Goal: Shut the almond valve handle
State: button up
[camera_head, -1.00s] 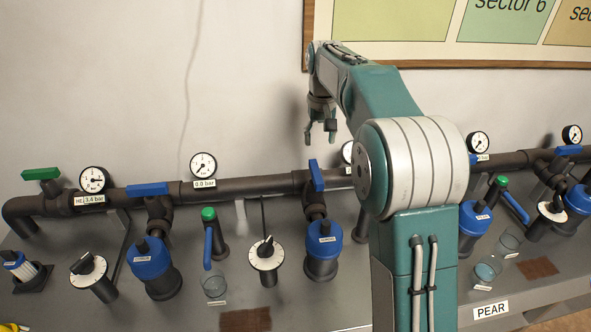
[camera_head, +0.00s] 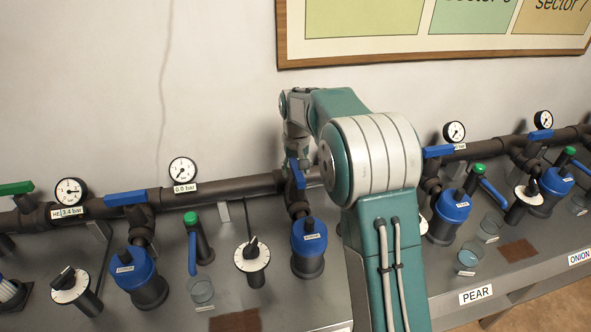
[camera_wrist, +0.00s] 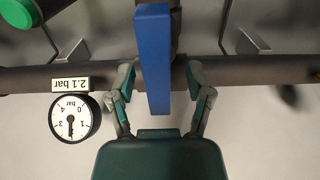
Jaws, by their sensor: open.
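A blue valve handle (camera_head: 298,174) stands crosswise to the long pipe, above a blue-topped filter (camera_head: 309,240). The filter's label is too small to read, so I cannot confirm that this is the almond valve. In the wrist view the blue handle (camera_wrist: 153,62) lies between the two fingers of my gripper (camera_wrist: 160,78). The fingers are open, one on each side of the handle, with gaps visible. In the head view my gripper (camera_head: 293,156) is at the handle's upper end, partly hidden by my arm and the handle.
Blue handles on the left (camera_head: 126,198) and right (camera_head: 438,151) lie along the pipe (camera_head: 235,186). A 2.1 bar gauge (camera_wrist: 75,116) is close beside my gripper. A green handle (camera_head: 17,188) is far left.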

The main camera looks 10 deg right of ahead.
jog(key=shift+d, duration=0.2)
jog(key=shift+a, duration=0.1)
grip_shut()
jog(key=shift+a, duration=0.1)
jog(key=shift+m, duration=0.4)
jog(key=m, duration=0.4)
jog(key=shift+f, duration=0.1)
jog(key=m, duration=0.4)
jog(key=shift+m, duration=0.3)
jog(key=m, duration=0.4)
jog(key=shift+m, duration=2.2)
